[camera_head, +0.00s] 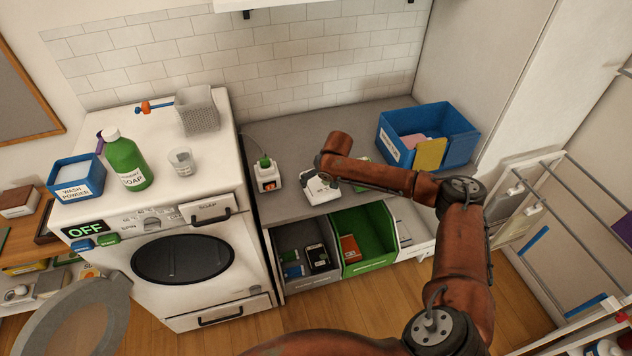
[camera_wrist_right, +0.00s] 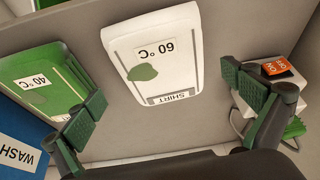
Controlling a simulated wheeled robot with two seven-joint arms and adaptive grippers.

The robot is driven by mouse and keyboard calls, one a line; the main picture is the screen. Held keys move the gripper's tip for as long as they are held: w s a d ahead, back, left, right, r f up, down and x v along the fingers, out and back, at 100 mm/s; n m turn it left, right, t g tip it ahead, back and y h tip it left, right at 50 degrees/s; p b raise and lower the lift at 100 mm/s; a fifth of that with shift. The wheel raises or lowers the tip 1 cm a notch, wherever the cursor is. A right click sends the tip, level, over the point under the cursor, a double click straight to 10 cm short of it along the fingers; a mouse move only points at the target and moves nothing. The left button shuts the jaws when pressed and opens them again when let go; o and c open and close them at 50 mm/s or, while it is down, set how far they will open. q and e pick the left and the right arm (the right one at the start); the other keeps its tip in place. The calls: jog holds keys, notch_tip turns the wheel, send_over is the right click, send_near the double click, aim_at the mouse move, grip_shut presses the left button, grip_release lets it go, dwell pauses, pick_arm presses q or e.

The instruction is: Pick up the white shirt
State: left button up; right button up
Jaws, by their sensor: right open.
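The white shirt (camera_head: 318,188) is a flat white piece on the grey counter. In the right wrist view the white shirt (camera_wrist_right: 156,52) shows a "60 °C" label, a "SHIRT" label and a green mark. My right gripper (camera_wrist_right: 165,92) is open and empty above the counter. Its two green-padded fingers are spread to either side of the shirt's near end and apart from it. In the head view my right arm's end hides the fingers and part of the shirt. My left gripper is not in view.
A green piece marked "40 °C" (camera_wrist_right: 38,82) and the blue wash box (camera_head: 398,125) lie on one side. A switch box with an orange button (camera_head: 266,176) stands on the other. Bins (camera_head: 366,240) sit below the counter. The washer (camera_head: 215,262) stands left.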

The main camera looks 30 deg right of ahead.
aim_at(319, 181)
jog(key=shift+w+f, duration=0.3)
jog(key=shift+f, duration=0.35)
jog(key=shift+w+f, duration=0.95)
jog(key=shift+w, duration=0.05)
jog(key=shift+x, duration=1.15)
jog(key=shift+s, duration=0.1)
jog(key=c, duration=1.2)
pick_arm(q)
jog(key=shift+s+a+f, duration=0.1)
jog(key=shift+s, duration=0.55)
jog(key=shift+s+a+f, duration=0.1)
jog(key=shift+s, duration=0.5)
pick_arm(e)
jog(key=shift+o, duration=0.2)
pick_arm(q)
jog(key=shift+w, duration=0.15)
